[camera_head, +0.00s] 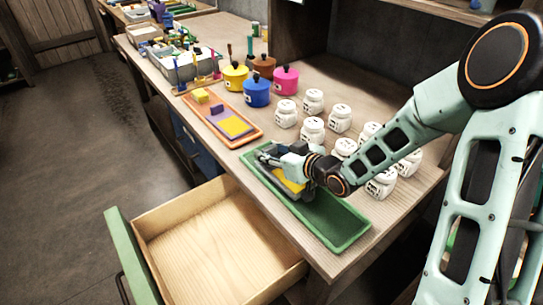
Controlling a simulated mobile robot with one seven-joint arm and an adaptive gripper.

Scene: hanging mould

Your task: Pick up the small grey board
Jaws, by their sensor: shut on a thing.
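My gripper (270,158) is low over the left part of the green tray (337,222) on the bench. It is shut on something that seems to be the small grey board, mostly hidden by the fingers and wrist. I cannot clearly make out the board's outline or whether it touches the tray. A yellow piece (290,183) shows in the tray just below the gripper.
An open, empty wooden drawer (215,245) juts out below the tray. An orange tray (258,134) with purple and yellow pieces lies to the left. White jars (312,130) stand behind my arm, with coloured pots (257,92) further back. The tray's right part is clear.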

